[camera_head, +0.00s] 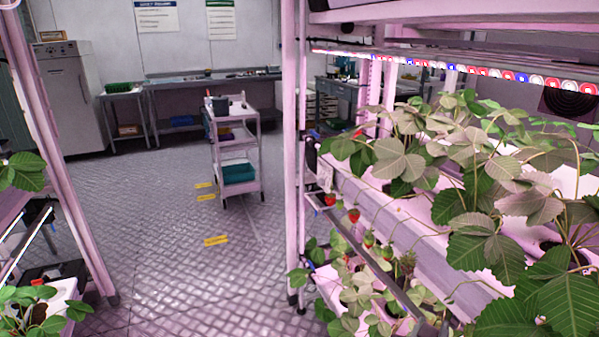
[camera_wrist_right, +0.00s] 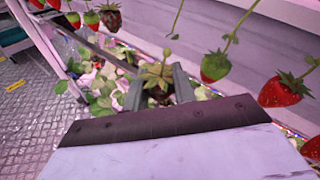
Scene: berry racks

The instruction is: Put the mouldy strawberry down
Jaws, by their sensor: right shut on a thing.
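In the right wrist view my right gripper (camera_wrist_right: 158,92) has its two grey fingers shut on a small dark thing with a green leafy cap, which I take to be the mouldy strawberry (camera_wrist_right: 157,76). Most of the fruit's body is hidden between the fingers, so I cannot see any mould clearly. In the head view I cannot make out the gripper or the held fruit for sure among the leaves. My left gripper is not in view.
Red strawberries (camera_wrist_right: 283,90) and a half-green one (camera_wrist_right: 214,67) hang beside the gripper. A darker berry (camera_wrist_right: 110,18) hangs upper left. Leafy plants (camera_head: 480,160) fill the rack at right. A trolley with a teal bin (camera_head: 239,173) stands across the open floor (camera_head: 150,220).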

